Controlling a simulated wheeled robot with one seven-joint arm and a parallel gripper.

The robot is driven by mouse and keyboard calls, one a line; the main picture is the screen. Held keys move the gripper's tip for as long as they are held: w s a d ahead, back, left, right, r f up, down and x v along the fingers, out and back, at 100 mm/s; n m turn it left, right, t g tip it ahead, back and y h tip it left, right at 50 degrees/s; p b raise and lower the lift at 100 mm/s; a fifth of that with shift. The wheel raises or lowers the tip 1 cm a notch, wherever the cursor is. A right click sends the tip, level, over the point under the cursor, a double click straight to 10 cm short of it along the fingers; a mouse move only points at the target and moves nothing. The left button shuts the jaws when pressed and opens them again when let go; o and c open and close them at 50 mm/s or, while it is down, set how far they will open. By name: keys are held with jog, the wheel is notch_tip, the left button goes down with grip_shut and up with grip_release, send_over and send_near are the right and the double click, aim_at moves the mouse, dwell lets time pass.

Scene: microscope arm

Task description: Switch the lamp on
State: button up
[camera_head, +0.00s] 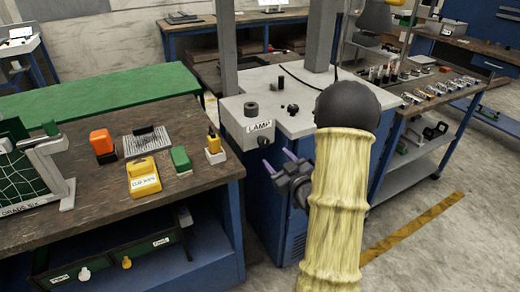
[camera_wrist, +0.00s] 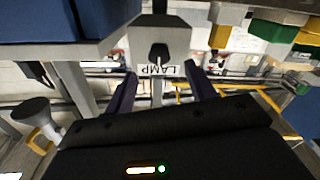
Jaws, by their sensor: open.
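A light grey box with a LAMP label (camera_head: 260,127) stands at the left front corner of the grey-topped cabinet. A small dark switch (camera_head: 263,143) sits on its front face, below the label. In the wrist view the box (camera_wrist: 165,33) appears upside down, with the dark switch lever (camera_wrist: 158,52) on its face. My gripper (camera_head: 278,160) is open and empty, in front of and a little below the switch, apart from it. In the wrist view its two fingers (camera_wrist: 161,72) stand on either side of the label, with the switch between and beyond them.
The blue cabinet (camera_head: 272,205) carries dark knobs and a grey column (camera_head: 321,35) behind the box. A wooden bench (camera_head: 100,210) to the left holds orange, yellow and green items. A shelf of small parts (camera_head: 440,88) stands at the right. The floor (camera_head: 440,225) is clear there.

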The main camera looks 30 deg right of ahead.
aim_at(265, 145)
jog(key=w+p, duration=0.1)
jog(key=w, duration=0.7)
jog(key=shift+d, duration=0.1)
jog(key=shift+w, duration=0.4)
